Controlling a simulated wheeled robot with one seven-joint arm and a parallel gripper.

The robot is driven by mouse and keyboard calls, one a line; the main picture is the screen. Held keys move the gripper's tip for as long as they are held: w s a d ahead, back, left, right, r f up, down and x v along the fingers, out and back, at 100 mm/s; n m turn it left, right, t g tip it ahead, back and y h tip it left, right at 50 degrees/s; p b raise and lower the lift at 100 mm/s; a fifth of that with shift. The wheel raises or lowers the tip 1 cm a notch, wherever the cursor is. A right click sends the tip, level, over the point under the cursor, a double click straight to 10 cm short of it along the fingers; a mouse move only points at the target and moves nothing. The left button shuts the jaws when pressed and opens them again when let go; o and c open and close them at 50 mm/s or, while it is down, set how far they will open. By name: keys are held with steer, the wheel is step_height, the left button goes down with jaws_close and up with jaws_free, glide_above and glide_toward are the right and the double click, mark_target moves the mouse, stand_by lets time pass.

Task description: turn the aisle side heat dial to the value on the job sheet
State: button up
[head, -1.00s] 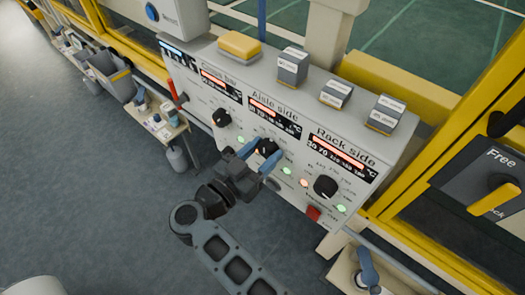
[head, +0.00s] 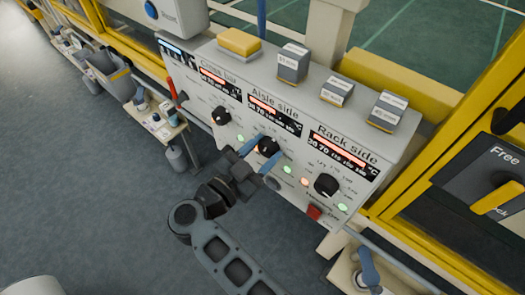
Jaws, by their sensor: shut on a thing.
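The aisle side heat dial (head: 268,146) is a round black knob on the grey control panel (head: 300,118), under the "Aisle side" label and its red-lit display (head: 274,112). My gripper (head: 261,152) has its two blue fingers on either side of this dial and is shut on it. The dial's top shows between the fingers; its lower part and some of the scale are hidden. I cannot read where its pointer stands. I cannot make out a job sheet in this view.
Similar black dials sit on either side, one on the left (head: 221,116) and the rack side dial (head: 326,185). A red button (head: 314,212) and lit lamps lie below. Boxes and a yellow block (head: 239,42) stand on the panel's top. Open floor lies left.

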steer(key=shift+m+b, duration=0.5)
steer(key=shift+m, duration=1.2)
steer(key=o, duration=1)
steer(key=shift+o, duration=0.2)
steer(key=b+v, duration=0.1)
steer(key=v, duration=0.6)
steer(key=shift+s+a, duration=0.2)
steer(key=shift+s, duration=0.15)
